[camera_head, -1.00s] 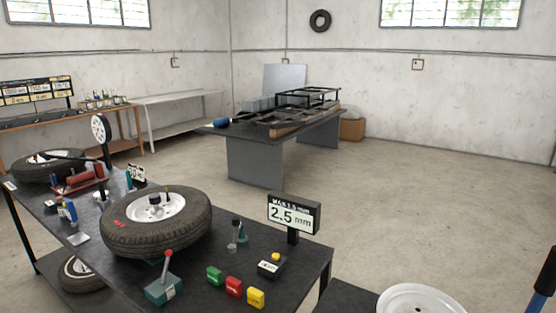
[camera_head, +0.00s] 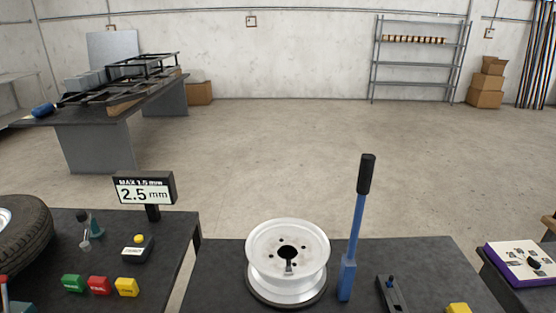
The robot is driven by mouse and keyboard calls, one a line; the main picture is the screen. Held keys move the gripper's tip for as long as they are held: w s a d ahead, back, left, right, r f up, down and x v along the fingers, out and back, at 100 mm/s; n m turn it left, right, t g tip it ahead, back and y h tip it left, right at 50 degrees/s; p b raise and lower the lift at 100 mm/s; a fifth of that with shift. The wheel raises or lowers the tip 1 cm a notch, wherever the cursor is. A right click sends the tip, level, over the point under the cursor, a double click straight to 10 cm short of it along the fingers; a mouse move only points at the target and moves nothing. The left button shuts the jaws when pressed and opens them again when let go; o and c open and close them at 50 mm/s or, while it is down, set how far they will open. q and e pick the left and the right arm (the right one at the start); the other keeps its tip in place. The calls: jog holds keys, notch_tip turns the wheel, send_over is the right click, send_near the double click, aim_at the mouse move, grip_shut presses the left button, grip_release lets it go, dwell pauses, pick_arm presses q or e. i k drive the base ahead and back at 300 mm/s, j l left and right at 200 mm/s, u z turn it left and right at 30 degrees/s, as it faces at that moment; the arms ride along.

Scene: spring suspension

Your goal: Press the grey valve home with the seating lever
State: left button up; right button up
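The seating lever is most likely the blue upright bar with a black grip (camera_head: 353,235), standing just right of the white wheel rim (camera_head: 287,258) on a dark table. The rim lies flat on a round dark base, with a dark hole in its middle. A small dark piece shows at that hole; I cannot tell whether it is part of a valve. I cannot make out a grey valve for sure. Neither of my grippers is in view.
A display reading 2.5 mm (camera_head: 144,188) stands on the left bench, with green (camera_head: 73,283), red (camera_head: 99,285) and yellow (camera_head: 127,287) blocks. A booklet (camera_head: 522,262) lies far right. Open floor lies behind.

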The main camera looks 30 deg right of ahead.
aim_at(367, 163)
jog(key=z, duration=1.55)
jog(key=i+l, duration=0.1)
jog(key=l, duration=0.45)
